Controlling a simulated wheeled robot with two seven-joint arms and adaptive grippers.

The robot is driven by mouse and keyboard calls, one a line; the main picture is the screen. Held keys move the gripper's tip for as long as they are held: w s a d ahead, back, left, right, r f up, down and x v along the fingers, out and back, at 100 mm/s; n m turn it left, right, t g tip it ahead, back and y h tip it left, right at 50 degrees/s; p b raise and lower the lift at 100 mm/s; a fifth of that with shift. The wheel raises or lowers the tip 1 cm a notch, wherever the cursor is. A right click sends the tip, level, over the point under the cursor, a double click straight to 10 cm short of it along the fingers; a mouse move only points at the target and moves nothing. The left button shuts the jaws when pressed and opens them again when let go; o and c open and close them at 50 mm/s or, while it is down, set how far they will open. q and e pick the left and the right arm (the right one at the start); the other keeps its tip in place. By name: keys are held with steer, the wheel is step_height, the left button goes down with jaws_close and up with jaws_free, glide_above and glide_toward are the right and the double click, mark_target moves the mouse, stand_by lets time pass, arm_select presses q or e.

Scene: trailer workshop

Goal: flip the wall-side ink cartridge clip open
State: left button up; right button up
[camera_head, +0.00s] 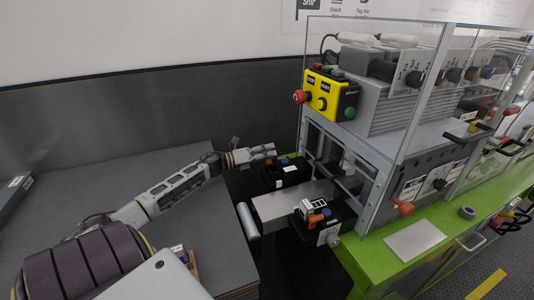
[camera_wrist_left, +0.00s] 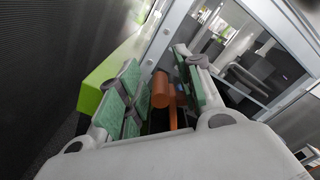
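The wall-side ink cartridge holder (camera_head: 286,174) is a black block with a white label, at the far side of the machine's grey plate. Its orange clip (camera_wrist_left: 162,90) shows in the left wrist view, with a bit of blue behind it. My left gripper (camera_head: 272,150) is just above and beside this holder. In the left wrist view its green-padded fingers (camera_wrist_left: 160,72) are apart, with the orange clip seen between them; I cannot tell if they touch it. My right gripper is not in view.
A second black cartridge holder (camera_head: 318,222) with an orange and blue clip stands at the near side of the grey plate (camera_head: 290,200). The glass-and-metal machine frame (camera_head: 303,90) rises close to the right. A dark grey table (camera_head: 110,170) lies under my left arm.

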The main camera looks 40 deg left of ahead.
arm_select(q)
steer(key=shift+c, duration=0.2)
jaws_close()
steer(key=shift+n, duration=0.3)
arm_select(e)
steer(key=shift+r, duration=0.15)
arm_select(q)
steer(key=shift+w+a+f+n+p, duration=0.1)
steer(key=shift+a+f+n+p, duration=0.2)
steer(key=shift+n+p, duration=0.35)
steer(key=shift+w+a+f+n+p, duration=0.1)
steer(key=shift+f+n+p, duration=0.25)
steer(key=shift+n, duration=0.55)
steer(key=shift+s+a+f+n+p, duration=0.1)
steer(key=shift+f+n+p, duration=0.25)
steer(key=shift+n, duration=0.5)
steer(key=shift+w+a+f+n+p, duration=0.1)
steer(key=shift+f+n+p, duration=0.25)
steer(key=shift+n, duration=0.55)
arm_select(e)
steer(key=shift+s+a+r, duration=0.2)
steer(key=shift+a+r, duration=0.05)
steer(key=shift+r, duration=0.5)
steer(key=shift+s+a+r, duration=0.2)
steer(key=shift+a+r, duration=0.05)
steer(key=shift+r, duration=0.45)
arm_select(q)
steer(key=shift+f, duration=0.15)
